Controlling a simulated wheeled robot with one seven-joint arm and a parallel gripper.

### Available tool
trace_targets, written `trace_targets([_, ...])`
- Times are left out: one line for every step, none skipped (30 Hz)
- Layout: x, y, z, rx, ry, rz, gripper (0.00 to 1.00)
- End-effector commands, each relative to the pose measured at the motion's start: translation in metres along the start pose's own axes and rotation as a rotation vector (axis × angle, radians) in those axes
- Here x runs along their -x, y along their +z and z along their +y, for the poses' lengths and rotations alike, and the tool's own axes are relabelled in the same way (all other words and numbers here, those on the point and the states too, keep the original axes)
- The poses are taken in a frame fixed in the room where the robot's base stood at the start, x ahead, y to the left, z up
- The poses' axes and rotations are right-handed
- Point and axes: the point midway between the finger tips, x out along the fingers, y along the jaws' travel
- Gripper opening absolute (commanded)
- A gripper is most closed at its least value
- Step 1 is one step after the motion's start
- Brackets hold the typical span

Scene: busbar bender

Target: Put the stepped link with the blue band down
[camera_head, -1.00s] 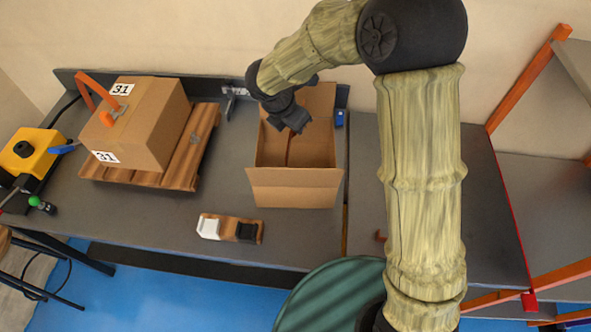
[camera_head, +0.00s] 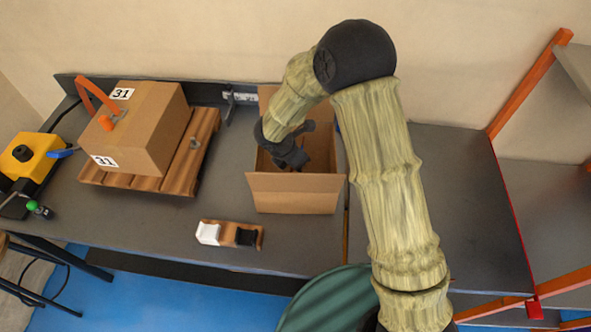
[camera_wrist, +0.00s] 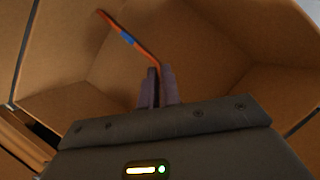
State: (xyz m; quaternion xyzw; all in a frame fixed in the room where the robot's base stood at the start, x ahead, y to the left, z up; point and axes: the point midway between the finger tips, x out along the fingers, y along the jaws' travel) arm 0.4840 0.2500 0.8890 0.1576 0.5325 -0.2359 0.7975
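The stepped link (camera_wrist: 141,48) is a thin copper-orange bar with bends and a blue band around its middle. It shows in the wrist view, with its lower end between the two fingers of my gripper (camera_wrist: 158,86), which are closed together on it. In the head view my gripper (camera_head: 290,160) is down in the mouth of the open cardboard box (camera_head: 293,191). The link is hidden there. The box walls surround the link in the wrist view (camera_wrist: 225,50). I cannot tell whether the link touches the box floor.
A closed carton (camera_head: 145,135) marked 31 sits on a wooden pallet (camera_head: 200,150) at left. A small wooden block with white and black parts (camera_head: 229,234) lies in front of the box. A yellow device (camera_head: 28,155) stands far left.

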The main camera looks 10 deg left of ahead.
Motion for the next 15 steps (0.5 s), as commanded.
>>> trace_targets([-0.001, 0.0, 0.0, 0.0, 0.0, 0.0, 0.0])
trace_targets([-0.003, -0.001, 0.0, 0.0, 0.0, 0.0, 0.0])
trace_targets([-0.007, -0.003, 0.0, 0.002, 0.0, 0.0, 0.0])
trace_targets([-0.011, -0.005, 0.0, 0.003, -0.001, 0.0, 0.0])
trace_targets([-0.015, -0.007, -0.001, 0.003, -0.002, 0.001, 0.0])
trace_targets([-0.021, -0.009, -0.001, 0.003, -0.003, 0.0, 0.0])
trace_targets([-0.026, -0.011, -0.001, 0.003, -0.003, 0.0, 0.0])
trace_targets([-0.03, -0.013, -0.001, 0.002, -0.003, 0.0, 0.0])
trace_targets([-0.035, -0.015, 0.0, 0.003, -0.001, 0.0, 0.0])
trace_targets([-0.038, -0.016, 0.0, 0.001, -0.001, 0.001, 0.0])
trace_targets([-0.04, -0.017, 0.0, 0.001, 0.0, 0.0, 0.0])
trace_targets([-0.041, -0.017, 0.0, 0.002, 0.0, 0.0, 0.0])
trace_targets([-0.042, -0.017, 0.0, 0.001, 0.001, 0.0, 0.0])
trace_targets([-0.042, -0.017, 0.0, 0.001, 0.001, -0.001, 0.0])
trace_targets([-0.041, -0.017, 0.0, 0.001, 0.001, -0.001, 0.0])
